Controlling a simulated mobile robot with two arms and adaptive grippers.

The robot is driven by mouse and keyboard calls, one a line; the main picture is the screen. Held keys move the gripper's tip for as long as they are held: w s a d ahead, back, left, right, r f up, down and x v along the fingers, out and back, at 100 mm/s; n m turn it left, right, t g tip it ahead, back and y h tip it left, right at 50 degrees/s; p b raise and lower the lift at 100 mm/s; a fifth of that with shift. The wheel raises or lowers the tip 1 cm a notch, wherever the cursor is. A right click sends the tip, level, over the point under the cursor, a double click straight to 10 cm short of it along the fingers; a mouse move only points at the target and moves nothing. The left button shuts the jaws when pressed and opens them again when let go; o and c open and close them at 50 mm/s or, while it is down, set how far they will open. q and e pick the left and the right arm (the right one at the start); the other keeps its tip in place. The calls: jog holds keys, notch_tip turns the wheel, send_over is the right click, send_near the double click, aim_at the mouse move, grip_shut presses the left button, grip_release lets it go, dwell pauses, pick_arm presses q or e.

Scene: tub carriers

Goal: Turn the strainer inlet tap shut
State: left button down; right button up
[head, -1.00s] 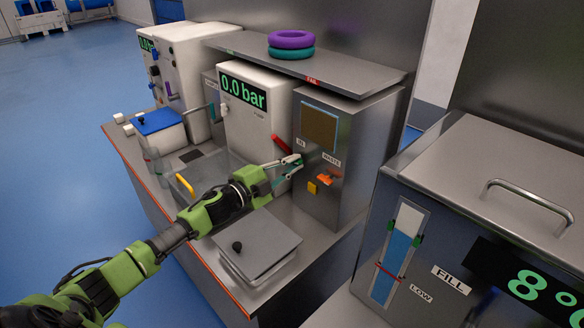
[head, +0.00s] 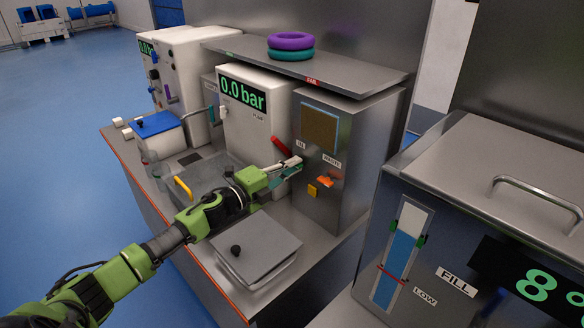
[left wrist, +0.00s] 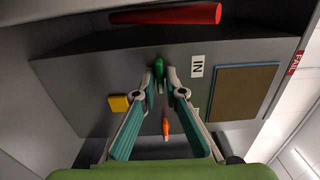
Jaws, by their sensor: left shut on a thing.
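The strainer is a steel cabinet (head: 352,180) with a brown panel (head: 319,127) on its front; the panel also shows in the left wrist view (left wrist: 243,92). The inlet tap has a green handle (left wrist: 158,68) beside the "IN" label (left wrist: 197,66). My left gripper (left wrist: 161,80) is shut on this handle, with one finger on each side. In the head view my left gripper (head: 296,163) is at the cabinet front and hides the tap. The handle's exact angle is hard to tell. My right gripper is not in view.
An orange handle (head: 325,181) by the "WASTE" label (head: 331,160) and a yellow block (head: 312,190) sit close below my gripper. A red bar (head: 281,147) is beside it. A lidded steel tub (head: 258,245) stands below my forearm.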

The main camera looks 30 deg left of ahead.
pick_arm(q)
jog(key=shift+f, duration=0.1)
jog(key=c, duration=2.2)
grip_release()
jog(key=shift+o, duration=0.2)
jog(key=shift+s, duration=0.1)
jog(key=v, duration=1.2)
